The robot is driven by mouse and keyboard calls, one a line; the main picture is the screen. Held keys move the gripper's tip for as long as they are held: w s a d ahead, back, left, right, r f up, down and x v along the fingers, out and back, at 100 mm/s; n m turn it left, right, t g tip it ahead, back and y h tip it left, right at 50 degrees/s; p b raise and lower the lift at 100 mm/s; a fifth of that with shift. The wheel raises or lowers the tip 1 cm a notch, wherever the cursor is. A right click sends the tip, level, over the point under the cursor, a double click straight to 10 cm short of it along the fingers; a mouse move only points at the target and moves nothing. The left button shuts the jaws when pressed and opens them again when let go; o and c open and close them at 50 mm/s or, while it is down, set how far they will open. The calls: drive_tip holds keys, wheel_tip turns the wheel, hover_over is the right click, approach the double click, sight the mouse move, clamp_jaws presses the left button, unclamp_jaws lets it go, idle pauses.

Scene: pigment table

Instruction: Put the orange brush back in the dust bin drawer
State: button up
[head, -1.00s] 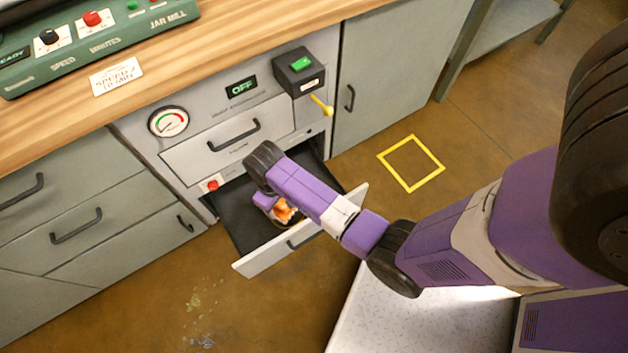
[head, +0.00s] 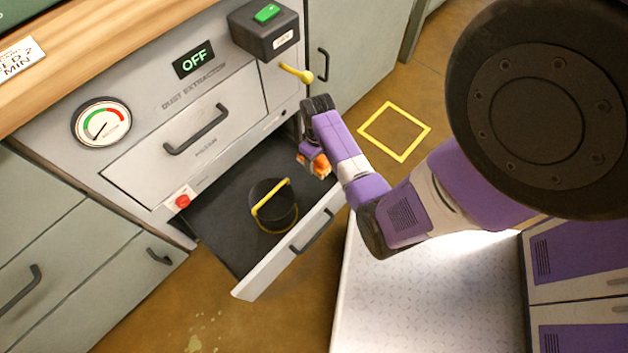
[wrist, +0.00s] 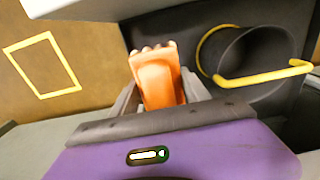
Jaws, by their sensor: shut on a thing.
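The orange brush (wrist: 158,82) is between the fingers of my gripper (wrist: 160,100), which is shut on it. In the head view the brush (head: 318,165) shows small below my wrist, at the right end of the open dust bin drawer (head: 220,235). I cannot tell whether the brush touches the drawer floor. The drawer is pulled out and holds a black bin (head: 272,205) with a yellow handle, left of the brush. In the wrist view the bin (wrist: 262,60) is right of the brush. The gripper's fingers are mostly hidden in the head view.
Above the drawer is a closed upper drawer (head: 190,140) with a black handle. A yellow square (head: 394,132) marks the floor at right. The left part of the open drawer is clear.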

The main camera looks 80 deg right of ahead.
sight(317, 187)
wheel_tip(317, 187, down, 16)
drive_tip(key=b, duration=0.7)
drive_tip(key=shift+f, duration=0.15)
drive_tip(key=shift+f+b, duration=0.1)
drive_tip(key=shift+b, duration=0.2)
drive_tip(key=o, duration=1.3)
wheel_tip(317, 187, up, 12)
drive_tip(key=p, duration=0.6)
